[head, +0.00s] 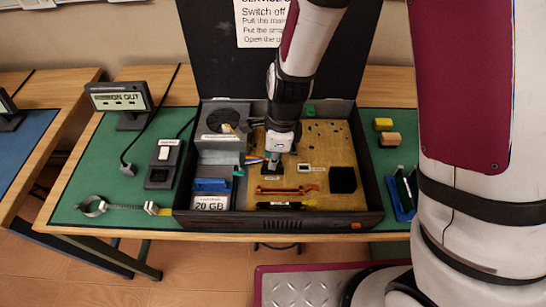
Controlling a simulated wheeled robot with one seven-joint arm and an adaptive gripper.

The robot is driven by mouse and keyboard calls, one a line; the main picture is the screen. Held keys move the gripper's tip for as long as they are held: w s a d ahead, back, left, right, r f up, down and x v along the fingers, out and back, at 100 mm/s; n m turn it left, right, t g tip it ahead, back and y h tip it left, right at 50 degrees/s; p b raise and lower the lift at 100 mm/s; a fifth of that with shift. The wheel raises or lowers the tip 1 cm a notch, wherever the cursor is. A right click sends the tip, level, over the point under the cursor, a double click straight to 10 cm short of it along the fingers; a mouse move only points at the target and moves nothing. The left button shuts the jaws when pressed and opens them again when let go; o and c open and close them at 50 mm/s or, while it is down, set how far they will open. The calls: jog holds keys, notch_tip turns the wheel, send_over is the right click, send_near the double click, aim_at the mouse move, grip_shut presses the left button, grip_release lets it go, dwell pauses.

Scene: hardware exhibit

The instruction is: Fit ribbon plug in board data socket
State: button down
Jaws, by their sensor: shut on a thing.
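The open dark case (362,204) on the table holds a golden-brown circuit board (325,146). My gripper (273,165) points down over the left part of the board and is shut on the ribbon plug, which is mostly hidden by the fingers. A short multicoloured ribbon (252,159) runs to it from the left. At this size I cannot tell whether the plug touches the board or which socket lies under it. A small light-topped part (304,168) is right of the gripper, and an orange slot strip (287,190) is in front; I cannot make out the data socket.
A drive marked 20 GB (210,203) sits front left in the case, behind it a blue part (212,185). A grey power unit with a fan (220,145) stands behind. A black block (343,180) is on the right of the board. The raised lid (215,50) blocks the back.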

jog(key=shift+f+b, duration=0.5)
jog(key=shift+f, duration=0.5)
dwell(0.8)
jog(key=c, duration=1.7)
grip_release()
jog(key=shift+o, duration=0.7)
jog(key=shift+o, duration=1.1)
jog(key=shift+r+p, duration=0.6)
jog(key=shift+p, duration=0.1)
jog(key=shift+r+p, duration=2.6)
jog(key=shift+r, duration=0.4)
jog(key=shift+c, duration=0.5)
